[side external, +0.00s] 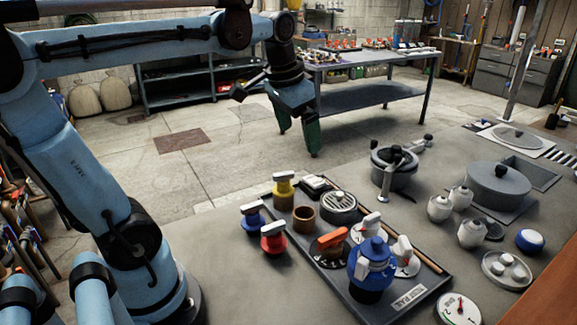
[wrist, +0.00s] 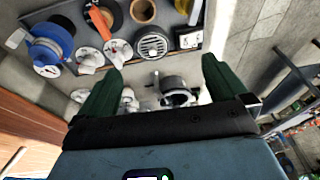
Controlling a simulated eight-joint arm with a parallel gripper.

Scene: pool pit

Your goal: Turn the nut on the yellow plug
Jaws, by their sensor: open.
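The yellow plug (side external: 284,193) stands upright near the back left corner of the dark tray (side external: 408,306) in the side view. A pale bar-shaped nut (side external: 284,175) sits on top of it. My gripper (side external: 298,142) is open and empty, high above the floor side of the bench, and looks apart from the plug. In the wrist view my gripper's green fingers (wrist: 163,68) are spread wide with nothing between their tips.
Around the plug stand a blue plug (side external: 251,218), a red plug (side external: 273,240), a brown cup (side external: 304,219) and a round grille (side external: 339,207). A tall blue valve (side external: 371,268) rises at the tray's front. A grey pot (side external: 398,172) stands behind the tray.

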